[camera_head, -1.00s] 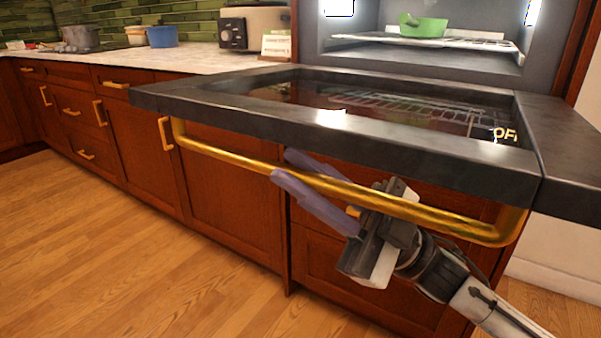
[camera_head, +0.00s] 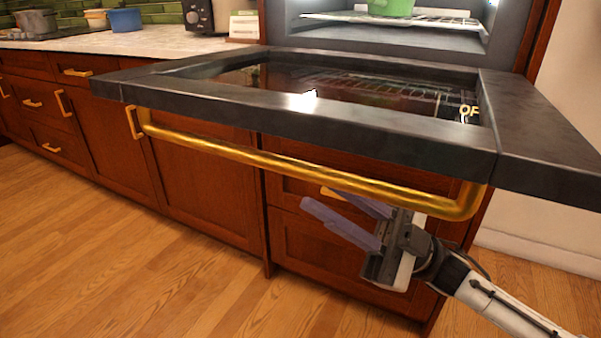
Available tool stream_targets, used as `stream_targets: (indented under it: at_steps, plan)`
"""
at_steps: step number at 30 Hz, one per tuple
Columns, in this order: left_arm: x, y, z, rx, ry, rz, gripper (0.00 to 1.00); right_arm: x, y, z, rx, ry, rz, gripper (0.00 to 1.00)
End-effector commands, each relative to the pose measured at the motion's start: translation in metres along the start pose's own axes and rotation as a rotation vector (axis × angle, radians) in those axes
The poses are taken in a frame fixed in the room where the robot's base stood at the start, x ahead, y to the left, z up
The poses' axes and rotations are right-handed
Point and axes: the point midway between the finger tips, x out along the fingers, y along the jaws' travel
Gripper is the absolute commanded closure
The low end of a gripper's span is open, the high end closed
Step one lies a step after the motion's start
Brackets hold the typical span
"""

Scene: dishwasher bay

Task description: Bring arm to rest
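My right gripper (camera_head: 332,208) is below the gold handle bar (camera_head: 290,163) of the opened oven door. Its two purple-grey fingers are spread apart and point left, with nothing between them. The upper finger passes close under or behind the bar; I cannot tell whether it touches. My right arm (camera_head: 500,305) comes in from the lower right. My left gripper and arm do not show.
The dark oven door (camera_head: 330,122) is folded down flat. Inside the oven a green pot (camera_head: 390,7) stands on a rack (camera_head: 430,18). Wooden cabinets (camera_head: 205,185) with gold handles run to the left. The wood floor (camera_head: 120,270) in front is clear.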

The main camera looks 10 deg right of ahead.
Motion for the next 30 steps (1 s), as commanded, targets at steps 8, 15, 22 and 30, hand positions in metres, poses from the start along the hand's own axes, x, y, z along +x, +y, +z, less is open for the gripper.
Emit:
stream_targets:
  at_steps: [8,15,22,30]
  plan:
    - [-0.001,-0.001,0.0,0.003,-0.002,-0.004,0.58,-0.015,0.0,-0.001,0.0,0.001,0.0,0.77]
    - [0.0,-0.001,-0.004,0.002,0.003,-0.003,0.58,-0.015,0.0,0.0,0.0,-0.002,0.003,0.77]
    - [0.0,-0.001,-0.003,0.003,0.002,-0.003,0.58,-0.01,-0.001,0.038,0.025,-0.17,0.167,0.77]
    - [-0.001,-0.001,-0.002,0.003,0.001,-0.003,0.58,-0.064,-0.014,0.118,0.126,-0.674,0.509,0.77]
